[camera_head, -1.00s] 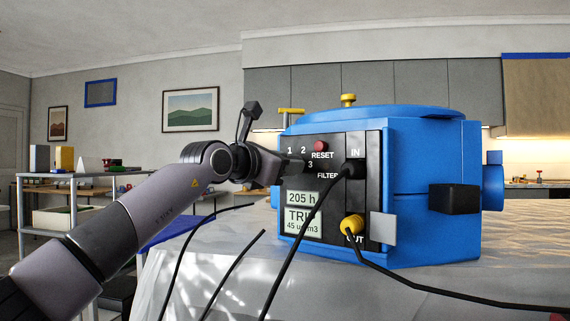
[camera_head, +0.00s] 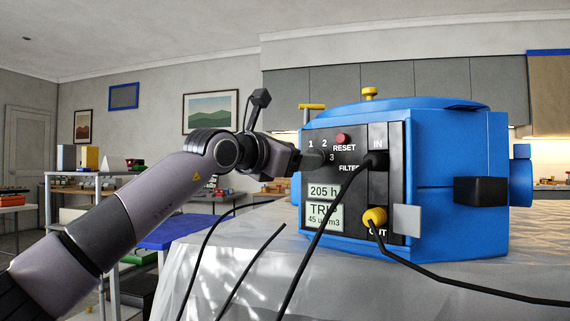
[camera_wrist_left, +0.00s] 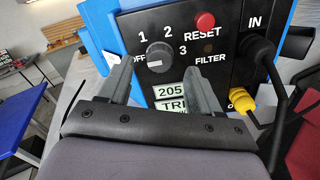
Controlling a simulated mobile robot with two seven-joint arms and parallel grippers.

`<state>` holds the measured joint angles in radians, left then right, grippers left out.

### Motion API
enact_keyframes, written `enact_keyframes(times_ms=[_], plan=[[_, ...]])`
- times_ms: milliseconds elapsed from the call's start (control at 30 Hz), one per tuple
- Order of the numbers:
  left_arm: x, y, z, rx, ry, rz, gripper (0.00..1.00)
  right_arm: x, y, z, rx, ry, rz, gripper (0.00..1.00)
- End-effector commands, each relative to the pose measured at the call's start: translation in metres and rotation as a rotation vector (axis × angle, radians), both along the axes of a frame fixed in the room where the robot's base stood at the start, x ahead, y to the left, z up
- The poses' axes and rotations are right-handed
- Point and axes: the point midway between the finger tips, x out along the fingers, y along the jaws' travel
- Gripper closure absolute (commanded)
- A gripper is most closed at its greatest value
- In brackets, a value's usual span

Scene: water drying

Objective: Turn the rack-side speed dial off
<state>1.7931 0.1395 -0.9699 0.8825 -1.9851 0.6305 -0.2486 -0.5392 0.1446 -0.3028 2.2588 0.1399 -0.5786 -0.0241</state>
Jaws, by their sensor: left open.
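The blue machine (camera_head: 460,160) stands on a sheet-covered table, with a black control panel on its front. The grey round speed dial (camera_wrist_left: 159,55) sits among the labels OFF, 1, 2 and 3 in the left wrist view; I cannot clearly tell where its pointer aims. In the head view it is mostly hidden by my left gripper (camera_head: 304,161). In the left wrist view, my left gripper (camera_wrist_left: 158,72) is open, its fingers on either side of the dial's lower part. Contact with the dial is not clear. My right gripper is not in view.
A red RESET button (camera_wrist_left: 205,21) is close to the dial's upper right. A shelf rack (camera_head: 75,190) stands at the left.

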Motion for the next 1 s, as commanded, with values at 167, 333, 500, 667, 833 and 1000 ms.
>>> enact_keyframes(times_ms=[167,333,500,667,833,1000], plan=[[-0.016,0.013,-0.002,0.000,-0.001,0.002,0.36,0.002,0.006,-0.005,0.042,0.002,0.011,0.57],[-0.027,0.020,-0.001,0.001,0.001,-0.001,0.36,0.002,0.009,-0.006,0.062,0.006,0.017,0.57],[-0.032,0.023,-0.001,0.000,0.002,0.001,0.36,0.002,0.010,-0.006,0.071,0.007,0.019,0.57],[-0.032,0.024,0.000,-0.001,0.003,0.001,0.36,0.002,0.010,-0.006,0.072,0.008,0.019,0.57],[-0.032,0.024,0.000,-0.001,0.003,0.001,0.36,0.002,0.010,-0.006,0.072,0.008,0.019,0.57],[-0.032,0.024,0.000,-0.001,0.003,0.001,0.36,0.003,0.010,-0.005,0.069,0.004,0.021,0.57]])
